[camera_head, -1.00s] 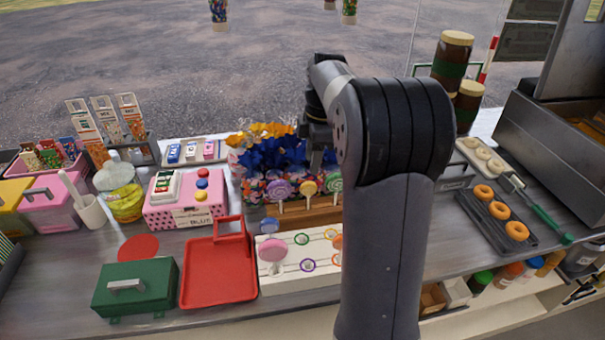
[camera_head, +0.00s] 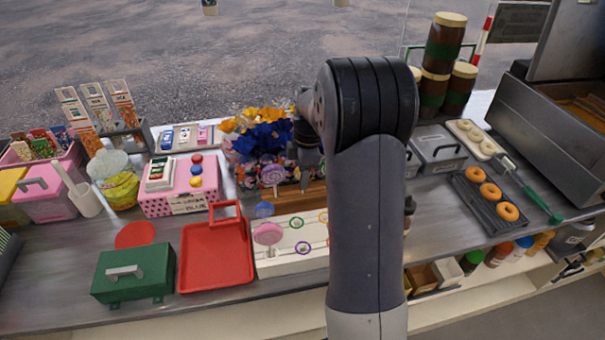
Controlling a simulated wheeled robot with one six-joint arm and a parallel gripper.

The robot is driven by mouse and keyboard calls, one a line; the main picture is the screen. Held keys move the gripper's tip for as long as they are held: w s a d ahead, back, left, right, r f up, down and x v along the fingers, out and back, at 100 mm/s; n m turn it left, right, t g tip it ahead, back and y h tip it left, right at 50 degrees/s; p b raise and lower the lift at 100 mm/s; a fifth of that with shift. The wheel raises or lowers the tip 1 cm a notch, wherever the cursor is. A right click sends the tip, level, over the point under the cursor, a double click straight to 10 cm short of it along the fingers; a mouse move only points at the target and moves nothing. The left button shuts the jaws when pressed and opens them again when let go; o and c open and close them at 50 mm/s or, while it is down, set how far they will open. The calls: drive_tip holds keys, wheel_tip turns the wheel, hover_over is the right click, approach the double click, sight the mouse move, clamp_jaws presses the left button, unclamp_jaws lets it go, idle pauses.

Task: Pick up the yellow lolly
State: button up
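The yellow lolly does not show clearly now; my arm and gripper cover the part of the wooden lolly stand (camera_head: 287,196) to the right of the purple swirl lolly (camera_head: 272,175). The purple lolly stands upright in that stand. My gripper (camera_head: 309,160) is low over the stand, just right of the purple lolly, seen from behind and partly covered by my arm. Its fingertips are too small and hidden to tell whether they are open or shut, or whether they touch a lolly.
A white board (camera_head: 285,262) with a pink lolly (camera_head: 268,233) and coloured rings lies in front of the stand. Blue and orange wrapped sweets (camera_head: 262,135) stand behind. A red tray (camera_head: 217,262) and a green box (camera_head: 134,272) are left; a doughnut rack (camera_head: 470,200) is right.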

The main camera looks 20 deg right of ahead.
drive_tip(key=shift+c, duration=0.2)
clamp_jaws()
idle(0.4)
wheel_tip(320, 180, up, 10)
drive_tip(key=shift+r+b, duration=0.1)
drive_tip(key=shift+b, duration=0.25)
